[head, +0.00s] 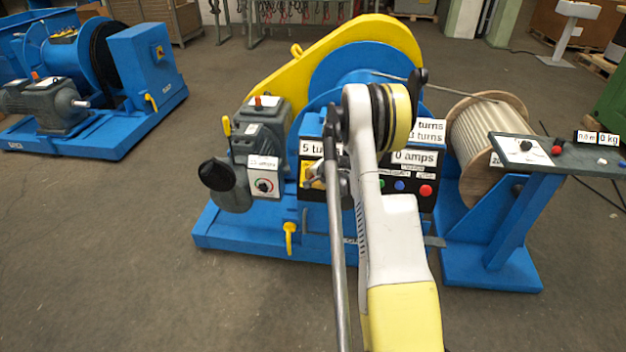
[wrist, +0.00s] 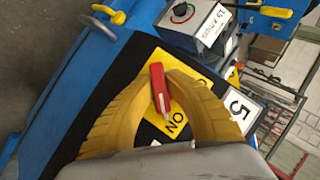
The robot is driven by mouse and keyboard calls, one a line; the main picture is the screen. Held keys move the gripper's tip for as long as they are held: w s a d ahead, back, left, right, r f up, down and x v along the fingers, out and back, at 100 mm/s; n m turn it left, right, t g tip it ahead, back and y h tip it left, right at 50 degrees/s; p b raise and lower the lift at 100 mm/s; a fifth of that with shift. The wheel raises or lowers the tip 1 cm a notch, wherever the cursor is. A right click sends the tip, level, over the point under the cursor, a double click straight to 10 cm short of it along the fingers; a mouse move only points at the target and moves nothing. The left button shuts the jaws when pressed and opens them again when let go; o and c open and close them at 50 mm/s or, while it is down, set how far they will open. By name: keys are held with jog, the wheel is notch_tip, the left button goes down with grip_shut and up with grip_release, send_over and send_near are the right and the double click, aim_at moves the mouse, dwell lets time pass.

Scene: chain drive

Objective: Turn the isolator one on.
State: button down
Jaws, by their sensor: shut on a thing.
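The isolator's red handle (wrist: 159,94) stands on a yellow plate (wrist: 190,62) on a black panel. The plate carries black lettering, with "ON" readable beside the handle's lower end. In the wrist view the handle lies nearly lengthwise, a little tilted. My gripper (wrist: 158,82) has its two yellow fingers closed on the handle from both sides. Its lower end shows between the fingers. In the head view my arm hides most of the gripper and the handle; only an edge of the yellow plate (head: 306,171) shows at the left of the blue winch's panel.
A grey box with a dial (head: 264,185) sits left of the panel. A "5 turns" label (head: 312,148) is above the plate. Red and blue buttons (head: 413,188) are right of my arm. A cable drum (head: 486,140) and a control stand (head: 545,153) stand further right. The front floor is clear.

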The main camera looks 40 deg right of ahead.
dwell(0.3)
jog(key=c, duration=1.4)
grip_release()
jog(key=v, duration=1.2)
